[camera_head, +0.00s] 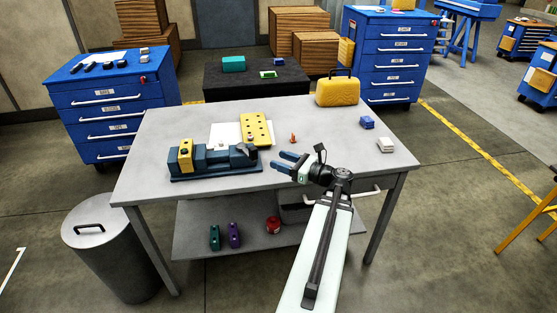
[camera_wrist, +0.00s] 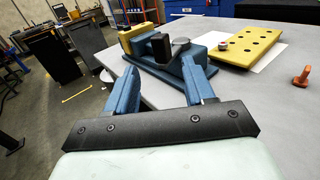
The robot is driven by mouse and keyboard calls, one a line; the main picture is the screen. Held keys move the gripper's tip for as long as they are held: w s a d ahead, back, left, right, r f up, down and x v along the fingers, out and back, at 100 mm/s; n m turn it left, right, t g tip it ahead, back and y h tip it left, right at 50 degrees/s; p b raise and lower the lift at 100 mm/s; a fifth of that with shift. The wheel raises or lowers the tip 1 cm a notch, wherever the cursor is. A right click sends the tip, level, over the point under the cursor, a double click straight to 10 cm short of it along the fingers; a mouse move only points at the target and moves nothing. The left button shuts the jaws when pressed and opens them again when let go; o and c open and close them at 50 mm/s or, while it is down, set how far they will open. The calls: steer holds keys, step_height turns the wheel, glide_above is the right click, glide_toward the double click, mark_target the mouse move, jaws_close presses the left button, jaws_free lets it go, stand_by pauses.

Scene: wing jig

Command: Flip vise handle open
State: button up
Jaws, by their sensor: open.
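The blue vise (camera_head: 215,163) lies on the grey workbench, left of the middle. It also shows ahead of my gripper in the wrist view (camera_wrist: 185,72). A yellow block (camera_head: 186,154) stands at its left end. A dark block (camera_wrist: 160,46) rises from the vise in the wrist view, beside a round silver knob (camera_wrist: 181,46). I cannot tell for certain which part is the handle. My gripper (camera_head: 284,160) is open and empty, right of the vise and apart from it. Its two blue fingers (camera_wrist: 147,68) point toward the vise.
A yellow plate with holes (camera_head: 256,129) lies on white paper behind the vise. A small orange piece (camera_head: 293,138) stands behind my gripper. A yellow case (camera_head: 338,92), a blue block (camera_head: 367,122) and a white block (camera_head: 385,145) are to the right. The bench (camera_head: 160,125) is clear at its back left.

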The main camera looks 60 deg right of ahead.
steer(key=shift+s+d, duration=0.2)
steer(key=shift+s, duration=0.05)
steer(key=c, duration=0.3)
steer(key=shift+h, duration=0.3)
steer(key=d, duration=0.3)
steer(key=s+d, duration=0.1)
steer(key=d, duration=0.5)
steer(key=shift+s+d, duration=0.25)
steer(key=shift+s, duration=0.1)
jaws_close()
steer(key=w+a+n+g+y, duration=0.1)
steer(key=w+a+n+y, duration=0.4)
steer(key=n, duration=1.6)
steer(key=shift+w+a+f+y, duration=0.15)
steer(key=shift+w+a+y, duration=0.25)
steer(key=shift+w+a, duration=1.55)
